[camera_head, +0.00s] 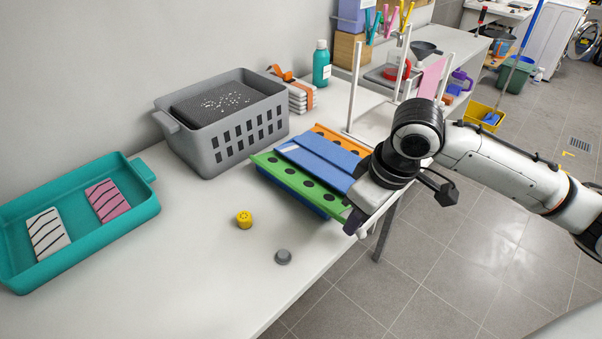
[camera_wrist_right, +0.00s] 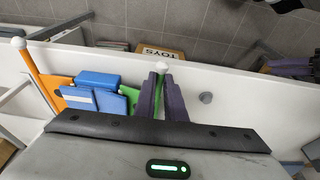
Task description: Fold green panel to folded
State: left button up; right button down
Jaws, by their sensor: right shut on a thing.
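The green panel (camera_head: 298,184) is a long strip with a row of dark round spots, lying tilted at the near side of a hinged board. Beside it is a blue panel (camera_head: 318,160), and beyond that an orange panel (camera_head: 342,138) with dark spots. My left gripper is not in view.
A yellow cap (camera_head: 244,219) and a grey cap (camera_head: 283,257) sit on the table in front of the board. A grey crate (camera_head: 225,150) stands behind, a teal tray (camera_head: 100,247) at left. White posts (camera_head: 353,90) rise by the orange panel.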

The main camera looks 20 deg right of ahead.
jog(key=shift+r, duration=0.3)
jog(key=shift+w+d+r+p, duration=0.1)
jog(key=shift+d+r+p, duration=0.05)
jog(key=shift+r+p, duration=0.35)
jog(key=shift+d+r+p, duration=0.15)
jog(key=shift+r+p, duration=0.15)
jog(key=shift+r, duration=0.3)
jog(key=shift+w+d+r, duration=0.25)
jog(key=shift+d+r, duration=0.35)
jog(key=shift+r, duration=0.35)
